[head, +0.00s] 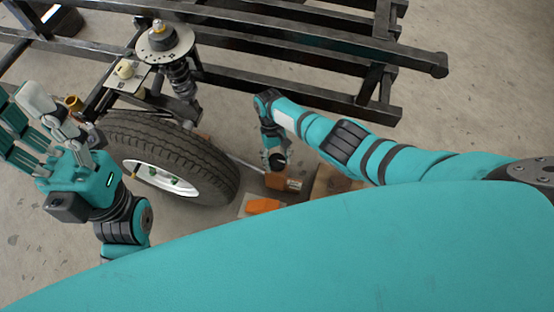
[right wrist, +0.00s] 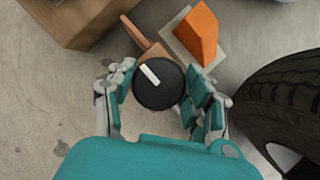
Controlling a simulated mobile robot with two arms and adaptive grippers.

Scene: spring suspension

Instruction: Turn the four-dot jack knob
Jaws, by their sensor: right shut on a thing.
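The jack is a brown-orange body (head: 283,182) on the floor beside the wheel; it also shows in the right wrist view (right wrist: 144,36). Its round black knob (right wrist: 158,92) with a white bar on top sits between the fingers of my right gripper (right wrist: 160,82), which is shut on it. In the head view the knob (head: 277,162) is small under my right gripper (head: 275,150). I cannot make out any dots on the jack. My left gripper (head: 38,128) is open and empty at the left, near the tire, with its fingers extended.
A wheel with a black tire (head: 205,160) stands close to the jack. An orange wedge-like piece (head: 263,205) lies on a pale plate next to it. A brown box (head: 330,181) is on the other side. The dark metal frame (head: 290,55) and spring suspension (head: 180,75) are behind.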

